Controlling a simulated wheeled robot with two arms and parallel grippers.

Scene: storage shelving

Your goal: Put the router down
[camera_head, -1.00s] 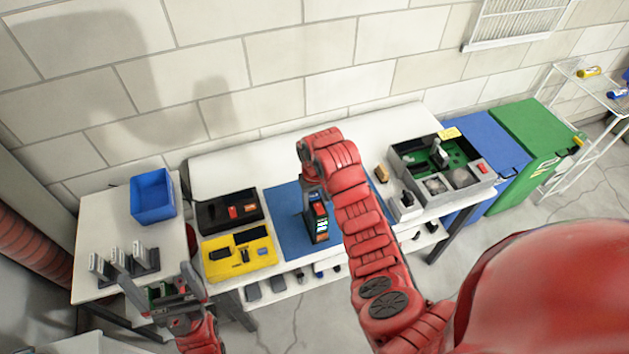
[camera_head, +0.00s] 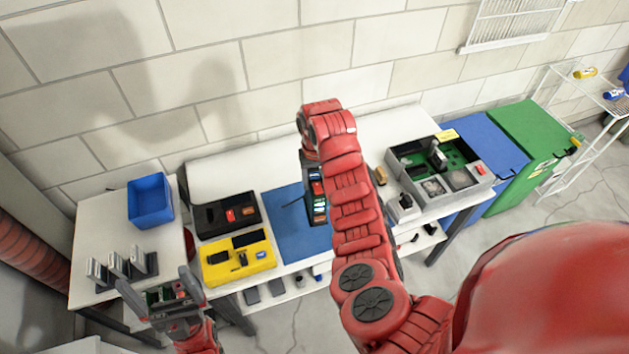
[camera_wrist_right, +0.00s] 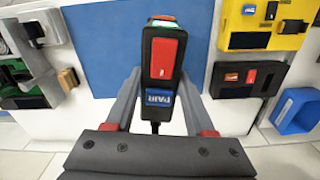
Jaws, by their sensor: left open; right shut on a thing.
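The router (camera_head: 318,208) is a black box with a red button and a blue "PAIR" label. In the right wrist view the router (camera_wrist_right: 160,60) stands between the two grey fingers of my right gripper (camera_wrist_right: 158,98), which is shut on it. In the head view my right arm partly covers the router, over the blue mat (camera_head: 289,238). Whether it touches the mat is unclear. The mat also shows in the right wrist view (camera_wrist_right: 105,40). My left gripper (camera_head: 155,288) is open, low at the left, away from the router.
Left of the mat are a yellow case (camera_head: 238,259) and a black case (camera_head: 226,218). Right of it stands a grey box with a green board (camera_head: 428,158). A blue bin (camera_head: 150,203) and grey upright holders (camera_head: 120,266) are on the left table. Bare mat lies left of the router.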

